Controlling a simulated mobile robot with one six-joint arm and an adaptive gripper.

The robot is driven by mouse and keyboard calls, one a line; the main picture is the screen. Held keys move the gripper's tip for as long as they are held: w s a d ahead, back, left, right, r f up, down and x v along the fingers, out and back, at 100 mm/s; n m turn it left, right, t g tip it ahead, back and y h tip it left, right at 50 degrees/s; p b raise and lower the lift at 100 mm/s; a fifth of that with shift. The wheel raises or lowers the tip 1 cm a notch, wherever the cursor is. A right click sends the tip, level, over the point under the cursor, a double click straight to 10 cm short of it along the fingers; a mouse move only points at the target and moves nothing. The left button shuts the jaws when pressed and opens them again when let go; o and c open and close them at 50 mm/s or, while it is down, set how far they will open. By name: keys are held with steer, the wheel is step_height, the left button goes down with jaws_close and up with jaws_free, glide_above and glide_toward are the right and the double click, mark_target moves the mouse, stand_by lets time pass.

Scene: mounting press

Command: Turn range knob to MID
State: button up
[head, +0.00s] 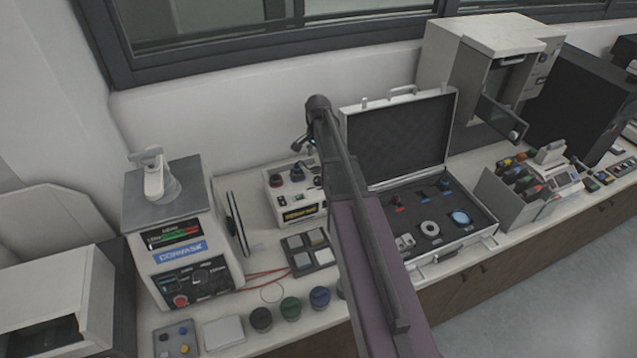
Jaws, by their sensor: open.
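I cannot tell which knob is the range knob; the labels are too small to read. My gripper (305,145) is open above the back of this box, partly hidden by my arm. A white machine (180,230) at the left has a display, a blue label and a dark front panel with a dark knob (200,276) and a red button (181,300). Knob settings are not readable.
An open case (463,243) with parts in dark foam stands right of my arm. A dark tray of grey squares (308,251) and several round colored pots (290,308) lie in front of the box. Red cables (265,273) cross the bench. A window is behind.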

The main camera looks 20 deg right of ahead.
mark_target(318, 179)
steer(key=shift+f+b, duration=4.6)
steer(key=shift+f, duration=0.3)
jaws_close()
